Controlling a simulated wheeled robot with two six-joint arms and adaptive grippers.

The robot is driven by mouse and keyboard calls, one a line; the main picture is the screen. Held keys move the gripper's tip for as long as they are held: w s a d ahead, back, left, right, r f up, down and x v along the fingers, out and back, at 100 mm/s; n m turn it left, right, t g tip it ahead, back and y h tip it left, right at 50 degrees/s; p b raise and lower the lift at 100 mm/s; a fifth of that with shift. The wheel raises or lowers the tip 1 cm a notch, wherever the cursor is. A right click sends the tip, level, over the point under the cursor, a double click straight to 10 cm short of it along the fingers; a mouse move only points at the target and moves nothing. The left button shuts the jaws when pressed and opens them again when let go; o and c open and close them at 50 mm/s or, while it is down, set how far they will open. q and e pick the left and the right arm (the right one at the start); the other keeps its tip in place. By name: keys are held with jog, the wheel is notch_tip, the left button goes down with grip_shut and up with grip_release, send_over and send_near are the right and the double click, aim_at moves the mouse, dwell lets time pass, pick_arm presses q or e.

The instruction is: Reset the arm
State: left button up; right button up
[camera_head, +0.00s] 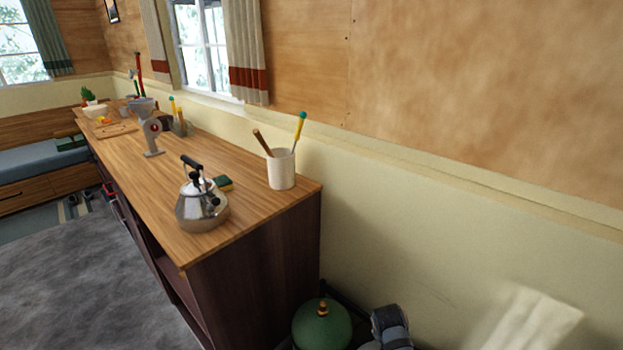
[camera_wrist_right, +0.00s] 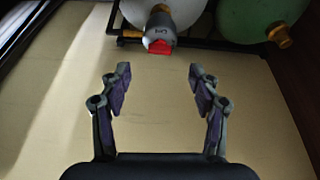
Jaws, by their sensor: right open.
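My right gripper (camera_wrist_right: 160,72) shows in the right wrist view with its two fingers wide apart. Nothing is between the fingers. Beyond the fingertips is a grey valve with a red part (camera_wrist_right: 160,44) on a pale gas bottle (camera_wrist_right: 178,10). A green gas bottle (camera_wrist_right: 245,18) with a brass valve (camera_wrist_right: 280,36) stands to its right. In the head view the green bottle (camera_head: 321,328) is on the floor by the counter's end. A grey part (camera_head: 390,325) beside it may be my own arm; I cannot tell. My left gripper is in neither view.
A long wooden counter (camera_head: 150,190) runs along the wall. A kettle (camera_head: 202,208), a sponge (camera_head: 223,183) and a cup with utensils (camera_head: 281,170) stand near its close end. A grey tap-like device (camera_head: 152,135) stands farther back. The grey carpet (camera_head: 80,270) to the left looks clear.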

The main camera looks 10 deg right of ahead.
jog(key=s+f+n+g+y, duration=0.1)
jog(key=s+f+n, duration=0.2)
jog(key=s+f, duration=0.7)
jog(key=s+f+n+y, duration=0.1)
jog(key=s+f+n, duration=0.35)
jog(key=f, duration=0.95)
jog(key=s+f+n, duration=0.1)
jog(key=s+f, duration=0.3)
jog(key=s, duration=0.7)
jog(key=s+f+n+p, duration=0.1)
jog(key=s+f, duration=0.3)
jog(key=s, duration=0.8)
jog(key=shift+d+g+y, duration=0.3)
